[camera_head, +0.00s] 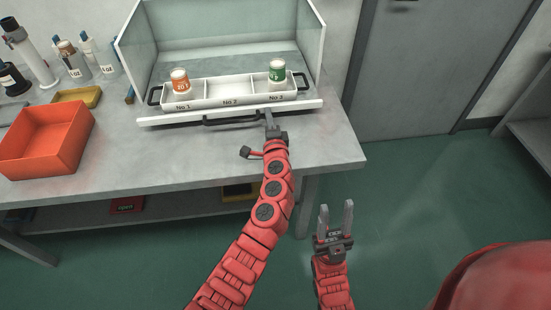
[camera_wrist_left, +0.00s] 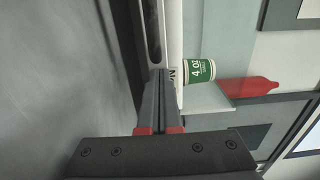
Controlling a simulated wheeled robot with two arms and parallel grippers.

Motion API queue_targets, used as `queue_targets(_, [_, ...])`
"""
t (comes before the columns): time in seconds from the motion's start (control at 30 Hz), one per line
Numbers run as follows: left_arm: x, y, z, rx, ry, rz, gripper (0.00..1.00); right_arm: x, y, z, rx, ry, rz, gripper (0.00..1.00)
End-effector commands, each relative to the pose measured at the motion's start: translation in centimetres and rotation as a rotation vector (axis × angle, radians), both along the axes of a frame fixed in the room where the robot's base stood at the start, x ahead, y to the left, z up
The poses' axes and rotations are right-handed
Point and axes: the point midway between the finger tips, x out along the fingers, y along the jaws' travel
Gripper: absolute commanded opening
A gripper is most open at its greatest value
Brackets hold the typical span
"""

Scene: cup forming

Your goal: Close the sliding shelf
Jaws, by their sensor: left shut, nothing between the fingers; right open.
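The sliding shelf (camera_head: 160,119) is a pale shelf in an open-topped, glass-sided cabinet on the table, with its front edge near the table's middle and a dark handle (camera_head: 225,122) along the front. On it a white tray with compartments (camera_head: 237,88) holds an orange cup (camera_head: 181,83) at No 1 and a green cup (camera_head: 277,72) at No 3. My left gripper (camera_head: 269,115) is shut and empty at the shelf front, by the handle's right end. In the left wrist view its fingertips (camera_wrist_left: 160,72) are close to the shelf front; contact is unclear. My right gripper (camera_head: 337,210) is open and empty, off the table's front.
A red-orange bin (camera_head: 48,140), a yellow tray (camera_head: 77,97), bottles (camera_head: 75,65) and a microscope-like device (camera_head: 30,50) stand on the left. The table (camera_head: 200,155) is clear in front of the shelf. A grey door (camera_head: 435,65) is at the right.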

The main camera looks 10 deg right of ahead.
Motion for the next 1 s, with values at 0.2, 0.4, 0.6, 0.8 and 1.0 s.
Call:
queue_targets(0.2, [3.8,0.1,-0.4,-0.001,-0.001,0.004,0.0,0.0,0.0,-3.0,0.0,0.0,0.0,0.45])
queue_targets(0.4, [5.5,0.0,-0.2,0.0,0.0,-0.001,0.0,0.0,0.0,-4.0,0.0,0.0,0.0,0.45])
queue_targets(0.6, [6.0,0.0,0.0,0.0,-0.001,0.0,0.0,0.0,0.0,-4.1,0.0,0.0,0.0,0.45])
queue_targets(0.8, [6.0,0.0,0.0,0.001,0.0,0.0,0.0,0.0,0.0,-4.1,0.0,0.0,0.0,0.45])
queue_targets(1.0, [5.9,0.0,0.0,0.001,0.0,0.0,0.0,0.0,0.0,-4.0,0.0,0.0,0.0,0.45])
